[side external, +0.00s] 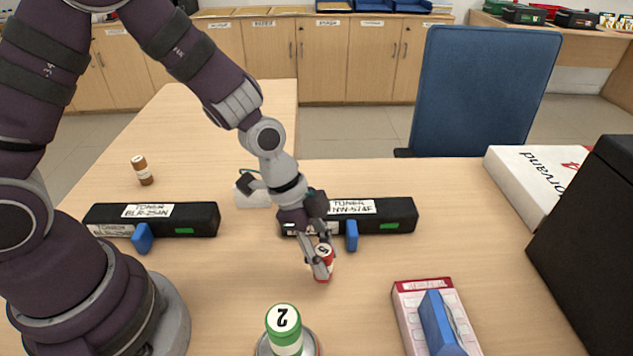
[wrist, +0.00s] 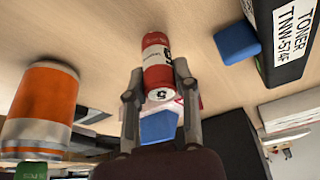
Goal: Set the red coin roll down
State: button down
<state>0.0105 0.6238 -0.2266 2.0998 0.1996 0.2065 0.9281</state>
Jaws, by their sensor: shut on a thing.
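The red coin roll (side external: 324,268), with white bands and a number on its end, is upright in the side external view. My gripper (side external: 322,256) is shut on it, one finger on each side. In the wrist view the red roll (wrist: 156,52) shows between the two fingertips of my gripper (wrist: 158,82). Its lower end is at or very near the table (side external: 250,270); I cannot tell whether it touches.
A green roll (side external: 284,328) stands on a round can at the front; the can's orange side (wrist: 40,98) shows in the wrist view. Two black toner boxes (side external: 180,217) (side external: 390,214) with blue blocks lie behind. A pink-and-white box (side external: 408,308) is front right. Bare table lies left of my gripper.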

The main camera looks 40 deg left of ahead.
aim_at(325, 245)
jog(key=r, duration=0.8)
jog(key=shift+w+a+r, duration=0.2)
jog(key=shift+w, duration=0.2)
jog(key=w+a+f+n+t+y, duration=0.1)
jog(key=w+a+n+t+y, duration=0.25)
jog(key=w+a+n, duration=1.05)
jog(key=f, duration=0.2)
jog(key=d+f+m, duration=0.1)
jog(key=f, duration=0.2)
jog(key=f+m+g, duration=0.1)
jog(key=f, duration=0.2)
jog(key=shift+w+d+f, duration=0.1)
jog(key=shift+w+d, duration=0.2)
jog(key=shift+f, duration=0.2)
jog(key=c, duration=0.8)
grip_release()
jog(key=shift+f, duration=0.1)
jog(key=shift+c, duration=0.2)
